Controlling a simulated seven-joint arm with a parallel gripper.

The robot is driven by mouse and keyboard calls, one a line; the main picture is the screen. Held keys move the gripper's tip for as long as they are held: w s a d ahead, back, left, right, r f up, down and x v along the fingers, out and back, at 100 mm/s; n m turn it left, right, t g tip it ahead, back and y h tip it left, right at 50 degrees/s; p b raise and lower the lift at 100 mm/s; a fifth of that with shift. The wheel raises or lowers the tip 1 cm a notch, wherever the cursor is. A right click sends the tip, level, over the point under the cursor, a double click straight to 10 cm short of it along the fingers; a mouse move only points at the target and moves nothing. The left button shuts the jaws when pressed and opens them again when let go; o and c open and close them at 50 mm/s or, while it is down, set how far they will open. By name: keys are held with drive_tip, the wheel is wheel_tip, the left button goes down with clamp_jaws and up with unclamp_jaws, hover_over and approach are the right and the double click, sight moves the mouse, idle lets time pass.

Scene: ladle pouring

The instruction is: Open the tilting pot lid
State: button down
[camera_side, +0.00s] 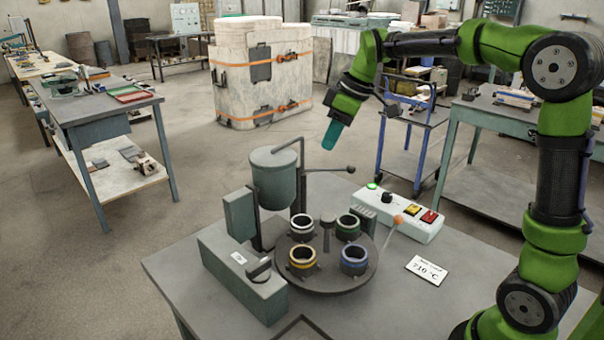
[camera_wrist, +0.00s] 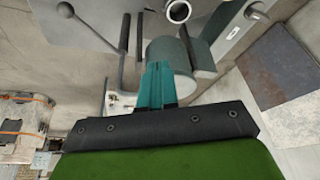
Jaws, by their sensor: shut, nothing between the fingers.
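The tilting pot (camera_side: 274,184) is a grey-green cylinder held upright in a stand on the table. Its top looks covered by a flat lid (camera_side: 271,157), with a bent bar (camera_side: 290,144) running to a post on its right. My gripper (camera_side: 331,136), with teal fingers, hangs in the air above and to the right of the pot, shut and empty, apart from everything. In the wrist view, the teal fingers (camera_wrist: 155,80) overlap the grey-green pot body (camera_wrist: 176,55); the fingers partly hide it. I cannot tell the depth gap there.
A round turntable (camera_side: 325,280) with several rings, some coloured, stands in front of the pot. A ball-ended lever (camera_side: 350,169) juts out right of the post. A control box (camera_side: 398,213) with buttons and a temperature card (camera_side: 426,269) are on the right. Air around my gripper is clear.

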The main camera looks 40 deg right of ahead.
drive_tip(key=w+a+f, duration=0.2)
drive_tip(key=w+f, duration=0.1)
drive_tip(key=w, duration=0.2)
drive_tip(key=shift+a+f, duration=0.25)
drive_tip(key=shift+f, duration=0.15)
drive_tip(key=shift+a, duration=0.1)
